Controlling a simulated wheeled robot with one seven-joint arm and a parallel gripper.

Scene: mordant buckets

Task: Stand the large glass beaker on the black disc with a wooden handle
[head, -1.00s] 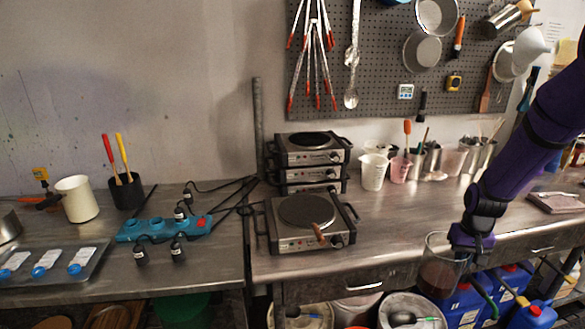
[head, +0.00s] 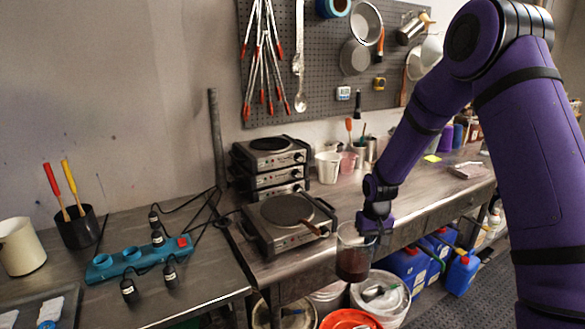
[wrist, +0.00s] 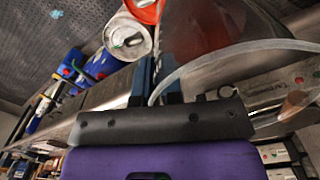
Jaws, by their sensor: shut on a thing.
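The large glass beaker (head: 354,262), with dark reddish-brown liquid in its lower part, hangs upright in front of the steel bench's edge. My gripper (head: 374,222) is shut on its upper wall at the right side. In the wrist view the beaker (wrist: 235,60) fills the upper right, with its rim beside my gripper's fingers (wrist: 155,85). The black disc (head: 286,208) lies on the front hot plate, left of the beaker and apart from it. Its wooden handle (head: 312,228) points toward the front right. The disc's top is bare.
The front hot plate (head: 284,240) stands near the bench edge. A stack of hot plates (head: 270,162) is behind it. A white beaker (head: 328,167) and other cups stand behind right. Buckets (head: 382,298) and blue canisters (head: 408,266) are below. The bench right of the hot plate is mostly clear.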

